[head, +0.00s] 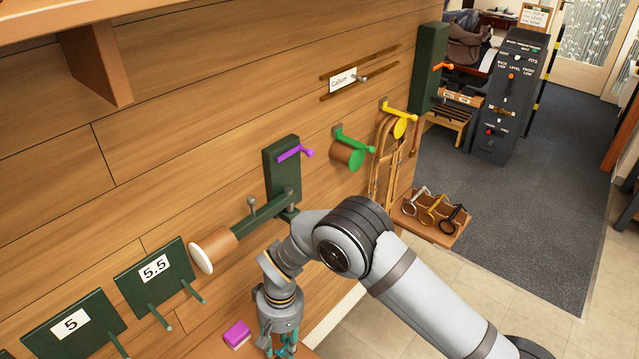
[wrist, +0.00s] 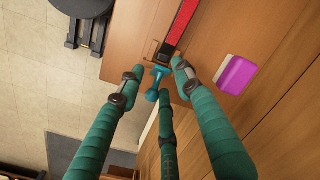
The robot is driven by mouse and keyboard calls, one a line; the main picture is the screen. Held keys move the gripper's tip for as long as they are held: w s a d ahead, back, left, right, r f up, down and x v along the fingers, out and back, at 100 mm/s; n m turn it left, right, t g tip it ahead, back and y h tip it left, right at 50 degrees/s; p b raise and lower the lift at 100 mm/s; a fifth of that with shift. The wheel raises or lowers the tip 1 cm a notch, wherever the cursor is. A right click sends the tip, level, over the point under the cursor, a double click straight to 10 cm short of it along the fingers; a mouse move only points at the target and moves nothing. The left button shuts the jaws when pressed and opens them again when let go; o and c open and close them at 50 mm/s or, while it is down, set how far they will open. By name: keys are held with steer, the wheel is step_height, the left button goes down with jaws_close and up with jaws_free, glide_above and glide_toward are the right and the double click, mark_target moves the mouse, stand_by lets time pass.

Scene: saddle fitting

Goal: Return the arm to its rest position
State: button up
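My arm reaches across the middle of the head view, and my gripper (head: 276,340) hangs from it, fingers down, near the bottom edge. In the wrist view my gripper (wrist: 158,78) has its teal fingers spread apart, with nothing held between them. A small teal piece with rounded ends (wrist: 156,84) shows between and beyond the fingertips, apparently below them; I cannot tell exactly what it rests on. In the head view the fingertips are partly cut off by the frame edge.
A magenta block (head: 237,334) lies on the wooden surface beside my gripper; it also shows in the wrist view (wrist: 237,75). Green brackets marked 5.5 (head: 155,268) and 5 (head: 70,324), a brown cylinder (head: 214,250) and colored pegs project from the wall. Tiled floor is open at right.

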steer(key=shift+s+a+t+h+p, duration=0.2)
steer(key=shift+t+h+p, duration=0.2)
steer(key=shift+t, duration=0.1)
steer(key=shift+f, duration=0.1)
steer(key=shift+s, duration=0.1)
